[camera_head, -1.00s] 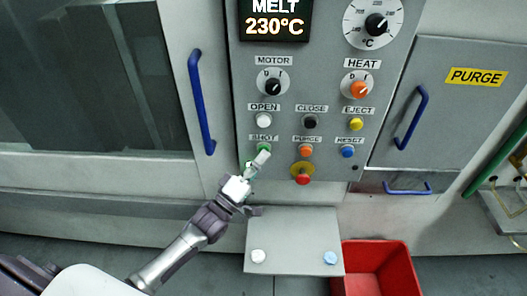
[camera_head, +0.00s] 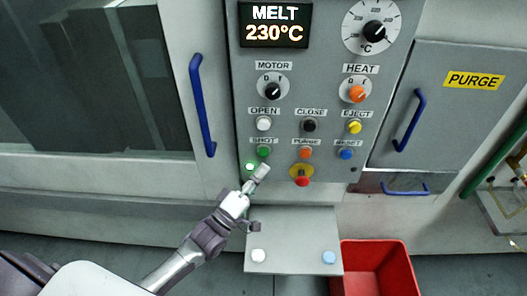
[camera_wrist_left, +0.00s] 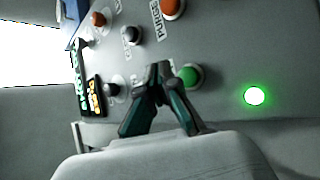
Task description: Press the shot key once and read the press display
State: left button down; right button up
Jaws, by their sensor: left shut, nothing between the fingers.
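The green SHOT key (camera_head: 263,152) is on the grey control panel (camera_head: 335,185), under the SHOT label. It also shows in the left wrist view (camera_wrist_left: 190,75). A lit lamp (camera_head: 250,167), white with a green rim, is below left of the key and glows in the left wrist view (camera_wrist_left: 255,96). The dark display (camera_head: 275,24) reads MELT 230°C. My left gripper (camera_head: 263,169) is shut and empty, its tips just below the key and seemingly apart from it. In the left wrist view, the fingertips (camera_wrist_left: 160,70) appear beside the key. My right gripper is out of view.
The orange PURGE key (camera_head: 305,152), red emergency stop (camera_head: 302,181) and blue RESET key (camera_head: 346,154) are to the right. A small shelf (camera_head: 293,240) with two round buttons juts out below. A red bin (camera_head: 380,270) stands under it. A blue handle (camera_head: 202,105) is left.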

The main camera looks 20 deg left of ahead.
pick_arm(q)
jog(key=s, duration=0.2)
jog(key=shift+s+d+p, duration=0.3)
jog(key=shift+d+p, duration=0.05)
jog(key=shift+d, duration=0.05)
dwell(0.5)
jog(key=s+a+f+m+g+y+b, duration=0.1)
jog(key=s+a+f+m+g+y, duration=0.15)
jog(key=f, duration=0.95)
jog(key=s+a+f+m+g+y+b, duration=0.1)
jog(key=s+f+g+y, duration=0.2)
jog(key=f, duration=1)
jog(key=s+a+f+m+g+y+b, duration=0.1)
jog(key=s+f+m+g, duration=0.2)
jog(key=f, duration=0.9)
jog(key=s+f+m+g+b, duration=0.1)
jog(key=s+f+m+g, duration=0.1)
jog(key=s+f+g, duration=0.2)
jog(key=s+a+f+m+g+y+b, duration=0.1)
jog(key=s+f+g, duration=0.3)
jog(key=s+f, duration=0.7)
jog(key=s+f+m+g+y+b, duration=0.1)
jog(key=s+f+m+g, duration=0.2)
jog(key=s+f, duration=0.4)
jog(key=s+g, duration=0.1)
jog(key=s, duration=0.8)
jog(key=shift+s+a+f, duration=0.15)
jog(key=shift+s+a, duration=0.2)
jog(key=shift+a, duration=0.05)
